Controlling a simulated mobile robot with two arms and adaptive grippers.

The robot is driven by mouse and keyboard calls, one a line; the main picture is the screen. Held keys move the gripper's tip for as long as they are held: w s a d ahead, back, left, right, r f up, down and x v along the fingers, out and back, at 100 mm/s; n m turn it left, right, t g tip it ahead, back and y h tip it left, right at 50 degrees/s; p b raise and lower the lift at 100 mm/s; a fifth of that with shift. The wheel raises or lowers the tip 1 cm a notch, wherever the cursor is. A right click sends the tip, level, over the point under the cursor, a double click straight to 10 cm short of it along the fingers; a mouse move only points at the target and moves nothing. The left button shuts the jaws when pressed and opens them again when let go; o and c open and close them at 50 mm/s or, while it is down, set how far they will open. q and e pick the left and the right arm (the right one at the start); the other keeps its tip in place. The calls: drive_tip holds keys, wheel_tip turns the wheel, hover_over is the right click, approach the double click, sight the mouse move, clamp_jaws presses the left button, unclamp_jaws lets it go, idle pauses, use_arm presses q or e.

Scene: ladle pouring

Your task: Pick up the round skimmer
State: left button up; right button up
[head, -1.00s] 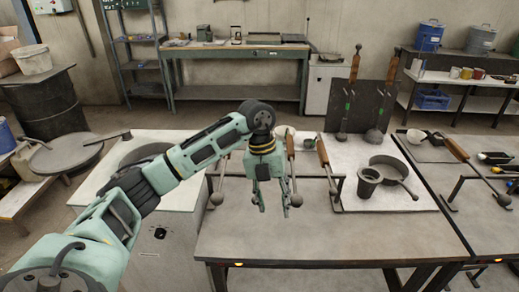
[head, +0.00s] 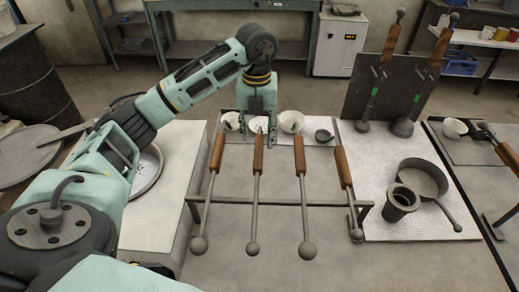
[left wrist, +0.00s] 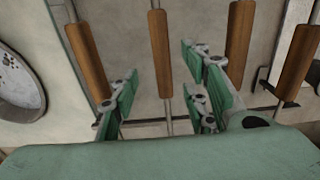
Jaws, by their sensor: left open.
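Several long tools with wooden handles and round ball-like ends lie side by side across a low rack. Among them are a far-left one (head: 218,152), a second one (head: 258,155), a third one (head: 300,155) and a far-right one (head: 343,168). I cannot tell whether any of them is the round skimmer. Two more tools lean on a dark board, one with a wider round head (head: 403,128). My left gripper (head: 258,130) is open and empty at the handle ends. In the left wrist view, its fingers (left wrist: 161,97) stand apart, with a handle (left wrist: 160,50) showing between them.
Small bowls (head: 291,121) stand behind the handles, close to the gripper. A dark cup (head: 402,200) and a pan (head: 430,163) stand on the pale plate at right. The dark board (head: 357,90) rises at the back right. The table front is mostly clear.

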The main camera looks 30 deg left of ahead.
sight(259, 152)
use_arm(q)
drive_tip(key=shift+s+d+f, duration=0.1)
drive_tip(key=shift+s+f, duration=0.15)
drive_tip(key=shift+f, duration=0.6)
drive_tip(key=shift+s+d+f+p, duration=0.15)
drive_tip(key=shift+s+f+p, duration=0.05)
drive_tip(key=shift+f+p, duration=0.65)
wheel_tip(259, 152, down, 4)
drive_tip(key=shift+w+d+p, duration=0.1)
drive_tip(key=shift+w+p, duration=0.05)
drive_tip(key=shift+p, duration=0.45)
drive_tip(key=shift+f, duration=0.1)
drive_tip(key=shift+c, duration=0.5)
drive_tip(key=c, duration=1)
clamp_jaws()
use_arm(e)
drive_tip(key=shift+g, duration=0.3)
drive_tip(key=s+r, duration=0.1)
drive_tip(key=s+d, duration=0.1)
drive_tip(key=s+r, duration=0.1)
drive_tip(key=shift+s+d+r, duration=0.35)
drive_tip(key=shift+s, duration=0.05)
drive_tip(key=shift+w, duration=0.2)
